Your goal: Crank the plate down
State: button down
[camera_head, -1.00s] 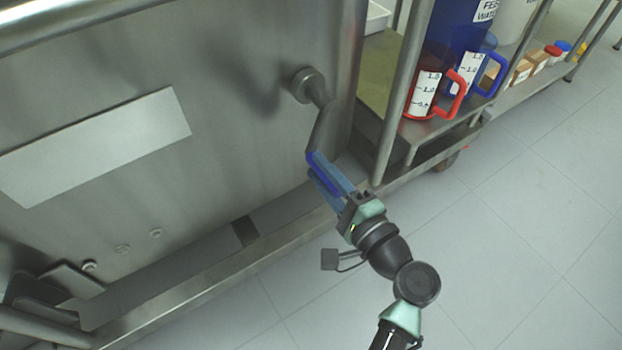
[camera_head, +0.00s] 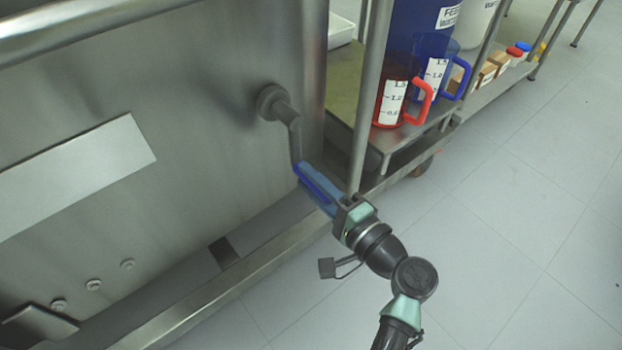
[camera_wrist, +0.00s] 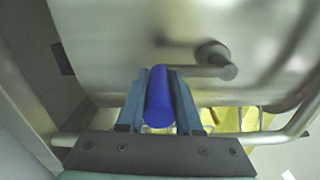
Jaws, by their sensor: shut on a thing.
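The crank (camera_head: 283,112) sticks out of the steel panel in the head view. Its hub is at the panel and its arm points downward, ending in a blue handle (camera_head: 312,184). My gripper (camera_head: 318,187) is shut on the blue handle, with its light-blue fingers on either side. In the wrist view the blue handle (camera_wrist: 159,98) lies between the two fingers, and the metal crank arm (camera_wrist: 205,70) shows beyond it. The plate is not clearly identifiable in these views.
A steel shelf cart (camera_head: 372,130) stands close to the right of the crank, holding a red-handled jug (camera_head: 392,100) and a blue-handled jug (camera_head: 440,75). A steel frame rail (camera_head: 215,285) runs below the panel. The tiled floor (camera_head: 500,230) at right is clear.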

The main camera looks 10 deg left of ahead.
jog(key=shift+w+d+r+t, duration=0.2)
jog(key=shift+w+d+t, duration=0.1)
jog(key=shift+d, duration=0.1)
jog(key=c, duration=0.7)
grip_release()
jog(key=shift+o, duration=0.5)
jog(key=shift+s+a+f, duration=0.1)
jog(key=shift+a+f, duration=0.05)
jog(key=p+v, duration=0.5)
jog(key=v, duration=0.8)
jog(key=shift+r+p, duration=0.2)
jog(key=shift+p, duration=0.2)
